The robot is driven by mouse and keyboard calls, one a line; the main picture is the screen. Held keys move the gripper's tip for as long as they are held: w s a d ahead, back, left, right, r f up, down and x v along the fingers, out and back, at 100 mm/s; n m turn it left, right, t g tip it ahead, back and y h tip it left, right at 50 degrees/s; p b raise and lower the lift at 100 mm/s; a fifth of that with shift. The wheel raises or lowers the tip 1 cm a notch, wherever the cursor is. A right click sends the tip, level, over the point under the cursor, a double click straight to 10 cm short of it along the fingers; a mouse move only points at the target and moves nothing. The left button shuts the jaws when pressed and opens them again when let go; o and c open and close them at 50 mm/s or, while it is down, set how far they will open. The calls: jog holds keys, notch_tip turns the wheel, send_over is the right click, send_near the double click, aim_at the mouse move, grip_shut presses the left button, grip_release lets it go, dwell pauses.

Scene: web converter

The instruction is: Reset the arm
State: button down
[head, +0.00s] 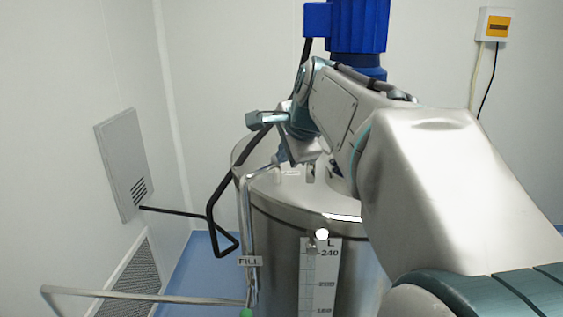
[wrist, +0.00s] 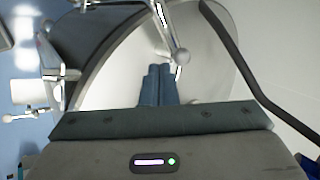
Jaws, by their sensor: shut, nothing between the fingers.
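My arm reaches from the right side of the head view to above the steel tank (head: 270,210). My gripper (wrist: 157,72) shows in the wrist view as two blue-grey fingers side by side, closed together with nothing between them. The fingers point toward the pale curved surface of the tank (wrist: 125,60). In the head view the gripper end is low over the lid's left part, partly hidden by my wrist. Whether it touches the lid cannot be told. A metal rod with a rounded end (wrist: 180,56) is close to the fingertips.
A bent black cable (head: 213,205) hangs left of the tank. A blue motor (head: 358,28) stands above the tank. A wall box (head: 496,25) is at upper right.

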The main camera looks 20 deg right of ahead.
jog(key=s+a+r, duration=0.1)
jog(key=s+r, duration=0.3)
jog(key=s+a+f+n+g, duration=0.1)
jog(key=s+a+f+n, duration=0.1)
jog(key=s+f+n, duration=0.3)
jog(key=s+a+f+n+g, duration=0.2)
jog(key=s+f+n, duration=0.3)
jog(key=f, duration=0.7)
jog(key=s+a+f+n+g, duration=0.1)
jog(key=s+a+f+n, duration=0.3)
jog(key=f+n, duration=0.3)
notch_tip(320, 180, down, 2)
jog(key=shift+s+a+f+n+g+b, duration=0.2)
jog(key=shift+s+n+g+b, duration=0.1)
jog(key=shift+s, duration=0.15)
jog(key=shift+s+a, duration=0.1)
jog(key=shift+s+r, duration=0.15)
jog(key=shift+s, duration=0.25)
